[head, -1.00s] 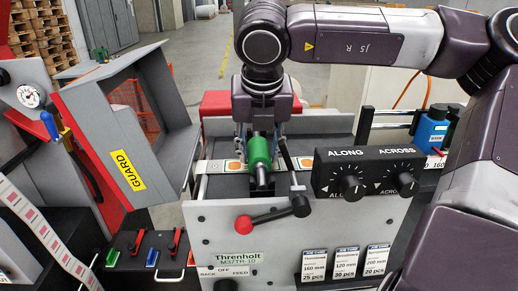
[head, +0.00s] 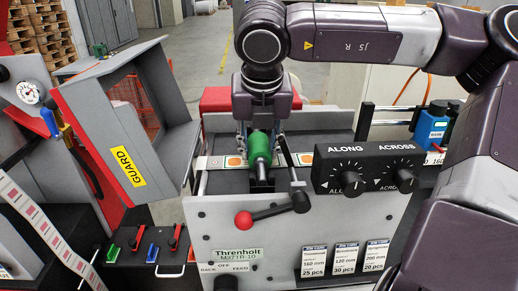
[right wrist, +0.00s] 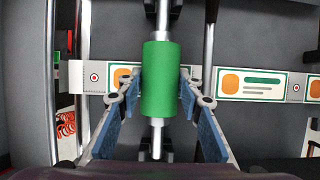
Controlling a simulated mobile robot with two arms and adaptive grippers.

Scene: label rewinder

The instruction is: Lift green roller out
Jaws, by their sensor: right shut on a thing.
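The green roller (head: 258,149) is a short green cylinder on a metal shaft, at the middle of the machine in the head view. In the right wrist view the green roller (right wrist: 161,80) lies between my fingers, with shaft ends showing above and below it. My right gripper (head: 261,136) comes down from above and is shut on it. Its fingertips (right wrist: 160,88) touch both sides of the roller. Dark blocks lie near both shaft ends; whether the shaft rests in them I cannot tell. My left gripper is not in view.
The label strip (right wrist: 250,84) runs crosswise behind the roller. A red-knobbed lever (head: 270,213) sits on the front plate. The black ALONG/ACROSS dial box (head: 369,170) stands close at the right. The open grey guard (head: 125,120) stands at the left. A blue bottle (head: 430,126) stands at the far right.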

